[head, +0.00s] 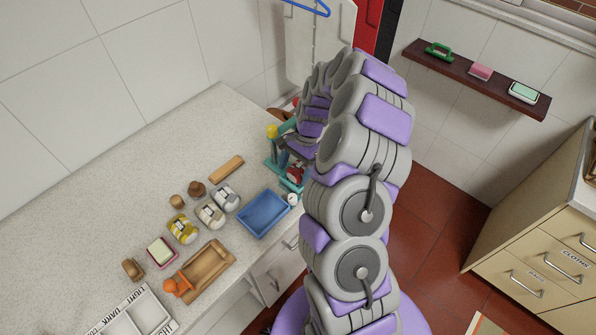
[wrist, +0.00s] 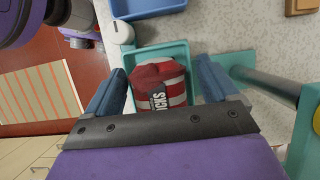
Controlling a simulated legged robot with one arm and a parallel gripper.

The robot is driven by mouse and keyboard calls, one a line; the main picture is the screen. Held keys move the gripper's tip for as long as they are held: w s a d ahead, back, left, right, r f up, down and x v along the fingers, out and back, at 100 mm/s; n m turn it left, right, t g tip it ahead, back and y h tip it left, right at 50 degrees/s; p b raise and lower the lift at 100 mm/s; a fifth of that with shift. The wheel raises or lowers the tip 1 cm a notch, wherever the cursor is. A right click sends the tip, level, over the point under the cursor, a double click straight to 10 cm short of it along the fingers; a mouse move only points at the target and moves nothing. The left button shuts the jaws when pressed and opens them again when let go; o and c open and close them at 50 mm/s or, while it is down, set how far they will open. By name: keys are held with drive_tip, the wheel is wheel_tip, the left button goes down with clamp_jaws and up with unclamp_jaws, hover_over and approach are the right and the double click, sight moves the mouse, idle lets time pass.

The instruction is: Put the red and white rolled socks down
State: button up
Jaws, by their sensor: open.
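The red and white rolled socks (wrist: 158,86), with a white "SOCKS" label, lie in a small teal tray (wrist: 178,48) in the wrist view. My gripper (wrist: 162,76) is open, with one blue finger on each side of the socks. Gaps show between the fingers and the socks. The near end of the socks is hidden behind the dark bar of my gripper. In the head view the socks (head: 295,174) show as a small red patch, partly hidden by my arm.
A blue tray (head: 264,213) and a white round item (head: 292,199) stand close by. A teal stand with a grey pole (wrist: 268,84) is right of the socks.

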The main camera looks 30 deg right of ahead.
sight(297, 171)
drive_tip(key=shift+d, duration=0.15)
drive_tip(key=shift+c, duration=0.9)
drive_tip(key=shift+d, duration=0.5)
drive_tip(key=c, duration=0.3)
drive_tip(key=shift+d, duration=0.2)
drive_tip(key=c, duration=0.3)
drive_tip(key=shift+a, duration=0.65)
drive_tip(key=c, duration=0.4)
drive_tip(key=shift+v, duration=0.75)
drive_tip(key=shift+s+d+r+p, duration=0.1)
drive_tip(key=shift+s+r+p, duration=0.15)
drive_tip(key=shift+r, duration=0.35)
drive_tip(key=shift+s+d+r+p, duration=0.1)
drive_tip(key=shift+s+r+p, duration=0.1)
drive_tip(key=shift+r, duration=0.35)
drive_tip(key=s, duration=0.5)
drive_tip(key=s+r, duration=0.1)
drive_tip(key=s, duration=0.4)
drive_tip(key=s+p, duration=0.1)
drive_tip(key=s, duration=0.4)
drive_tip(key=shift+s+d+r, duration=0.15)
drive_tip(key=shift+d, duration=0.05)
